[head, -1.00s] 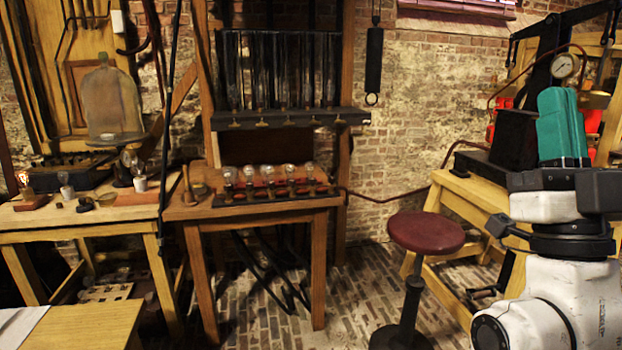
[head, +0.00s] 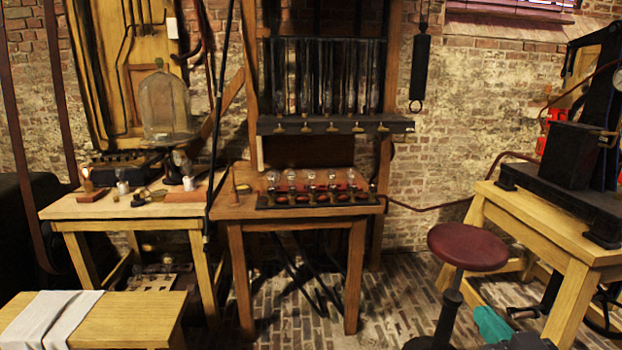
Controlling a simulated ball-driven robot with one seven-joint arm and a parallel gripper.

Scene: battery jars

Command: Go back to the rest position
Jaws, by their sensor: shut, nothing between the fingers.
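My gripper (head: 491,325) shows at the bottom right, low in front of the red stool's foot and the right-hand table. Its teal fingers are together, with nothing seen between them. They point up and to the left. A dark part of my gripper shows beside them at the bottom edge, and the rest of my arm is out of the picture.
A stool with a dark red seat (head: 468,247) stands just above my gripper. A wooden table (head: 565,255) with dark apparatus is on the right. A table with bulbs (head: 310,217) stands mid-picture. A bench with a white cloth (head: 50,318) is at lower left.

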